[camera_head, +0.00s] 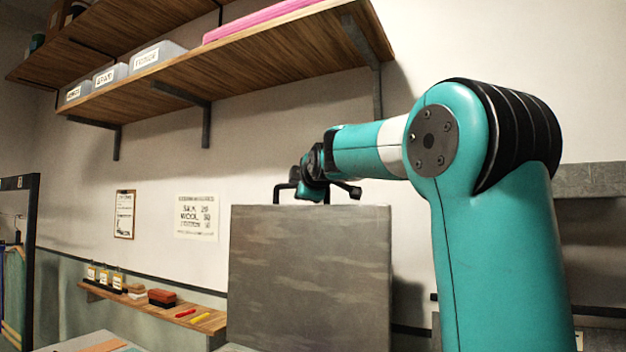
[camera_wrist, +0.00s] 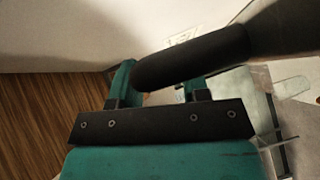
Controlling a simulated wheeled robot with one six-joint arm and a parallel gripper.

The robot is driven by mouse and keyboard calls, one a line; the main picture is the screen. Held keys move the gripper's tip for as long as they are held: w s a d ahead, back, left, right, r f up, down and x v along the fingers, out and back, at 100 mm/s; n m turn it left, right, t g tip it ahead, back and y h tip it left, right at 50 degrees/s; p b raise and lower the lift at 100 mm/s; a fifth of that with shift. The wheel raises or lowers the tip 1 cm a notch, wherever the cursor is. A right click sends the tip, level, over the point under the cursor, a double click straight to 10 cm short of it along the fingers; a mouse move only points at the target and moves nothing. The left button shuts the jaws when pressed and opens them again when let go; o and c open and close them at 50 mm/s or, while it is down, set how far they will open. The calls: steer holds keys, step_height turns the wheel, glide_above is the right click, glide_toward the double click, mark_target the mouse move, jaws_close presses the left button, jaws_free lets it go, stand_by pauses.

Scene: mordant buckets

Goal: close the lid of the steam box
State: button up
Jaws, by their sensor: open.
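The steam box's lid (camera_head: 310,275) is a grey, streaked metal panel standing upright in the head view. A dark handle (camera_head: 281,187) runs along its top edge. My gripper (camera_head: 316,188) is at this top edge, over the handle. In the wrist view my gripper (camera_wrist: 162,82) is open, with its two teal fingers apart. A thick dark bar (camera_wrist: 190,57), apparently the handle, crosses close by the fingertips; contact cannot be told. The body of the box is mostly below the head view.
A wooden shelf (camera_head: 240,72) with labelled bins hangs above the lid. Paper notices (camera_head: 197,217) hang behind. Open air lies left of the lid.

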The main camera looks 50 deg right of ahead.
steer(key=b+v, duration=1.2)
steer(key=v, duration=0.4)
steer(key=shift+s+a, duration=0.15)
steer(key=shift+s, duration=0.1)
